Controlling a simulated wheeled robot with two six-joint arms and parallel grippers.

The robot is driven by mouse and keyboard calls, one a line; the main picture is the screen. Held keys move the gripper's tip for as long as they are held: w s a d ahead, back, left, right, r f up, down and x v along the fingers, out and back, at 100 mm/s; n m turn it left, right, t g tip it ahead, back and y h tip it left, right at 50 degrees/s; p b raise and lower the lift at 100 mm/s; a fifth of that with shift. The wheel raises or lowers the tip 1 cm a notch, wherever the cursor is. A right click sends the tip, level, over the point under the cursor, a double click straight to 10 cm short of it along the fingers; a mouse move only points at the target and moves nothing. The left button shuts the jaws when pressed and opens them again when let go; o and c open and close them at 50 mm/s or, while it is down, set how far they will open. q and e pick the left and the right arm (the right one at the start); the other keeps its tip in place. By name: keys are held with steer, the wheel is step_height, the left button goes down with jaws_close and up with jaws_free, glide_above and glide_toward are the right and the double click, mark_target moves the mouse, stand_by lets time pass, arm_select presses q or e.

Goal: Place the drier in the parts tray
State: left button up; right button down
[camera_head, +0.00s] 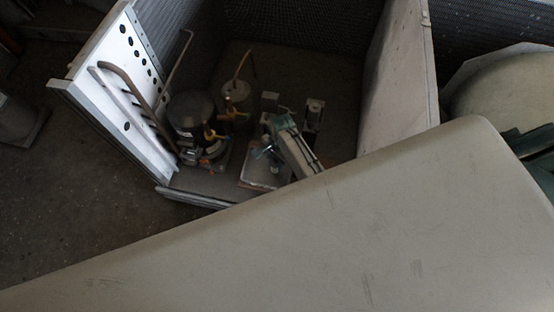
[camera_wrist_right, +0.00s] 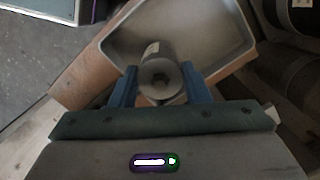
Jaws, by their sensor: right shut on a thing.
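In the right wrist view, the drier (camera_wrist_right: 160,78) is a short grey metal cylinder with a pale label and a dark hole in its near end. My right gripper (camera_wrist_right: 160,88) is shut on it, with one blue finger on each side. The grey parts tray (camera_wrist_right: 232,68) lies just beyond, and the drier overlaps its near part in the picture. I cannot tell whether the drier touches the tray. My left gripper is not seen.
A brown board (camera_wrist_right: 88,85) lies beside the tray. Dark cylinders (camera_wrist_right: 300,15) stand at its right. In the head view, an open housing holds a dark compressor (camera_head: 190,110) and pipes, beside a white perforated panel (camera_head: 118,75). A large beige surface (camera_head: 350,240) fills the foreground.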

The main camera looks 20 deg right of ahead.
steer(key=shift+f, duration=0.1)
steer(key=c, duration=0.8)
jaws_free()
step_height(320, 180, up, 12)
steer(key=d, duration=0.1)
steer(key=shift+w, duration=0.3)
steer(key=shift+d, duration=0.2)
